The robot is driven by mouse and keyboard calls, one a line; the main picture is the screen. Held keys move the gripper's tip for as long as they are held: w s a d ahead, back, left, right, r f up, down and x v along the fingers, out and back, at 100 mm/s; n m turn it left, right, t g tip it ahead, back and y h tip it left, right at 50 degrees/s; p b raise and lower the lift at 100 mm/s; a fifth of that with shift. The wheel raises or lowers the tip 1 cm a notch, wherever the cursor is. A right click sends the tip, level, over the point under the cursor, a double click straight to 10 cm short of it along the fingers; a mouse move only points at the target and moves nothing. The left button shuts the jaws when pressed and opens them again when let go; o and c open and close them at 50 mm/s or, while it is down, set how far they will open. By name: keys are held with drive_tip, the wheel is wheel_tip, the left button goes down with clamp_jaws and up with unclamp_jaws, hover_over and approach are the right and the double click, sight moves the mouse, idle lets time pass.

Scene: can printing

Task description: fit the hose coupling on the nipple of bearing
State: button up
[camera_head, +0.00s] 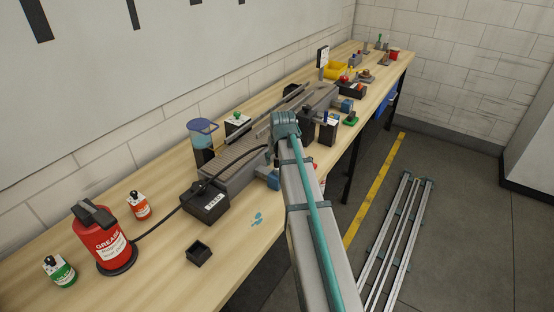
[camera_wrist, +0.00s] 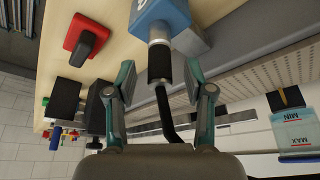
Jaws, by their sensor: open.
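The blue bearing housing (camera_wrist: 168,14) is at the top of the wrist view, with a silver nipple (camera_wrist: 158,33) pointing toward me. The black hose coupling (camera_wrist: 159,62) is in line with the nipple and meets its end with no visible gap. How deep it sits cannot be seen. The black hose (camera_wrist: 166,110) runs from it toward my wrist. My gripper (camera_wrist: 159,76) is open, one finger on each side of the coupling, with space between. In the head view, the hose (camera_head: 240,157) runs behind my arm, which hides the coupling.
The red grease pump (camera_head: 102,238) and a black box (camera_head: 205,203) stand on the wooden bench at left. A grey conveyor (camera_head: 232,165) runs along the bench. A red block with a black knob (camera_wrist: 85,38) and a MIN/MAX tank (camera_wrist: 294,130) flank the gripper.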

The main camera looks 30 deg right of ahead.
drive_tip(key=v, duration=1.1)
drive_tip(key=shift+r, duration=0.4)
drive_tip(key=shift+s, duration=0.1)
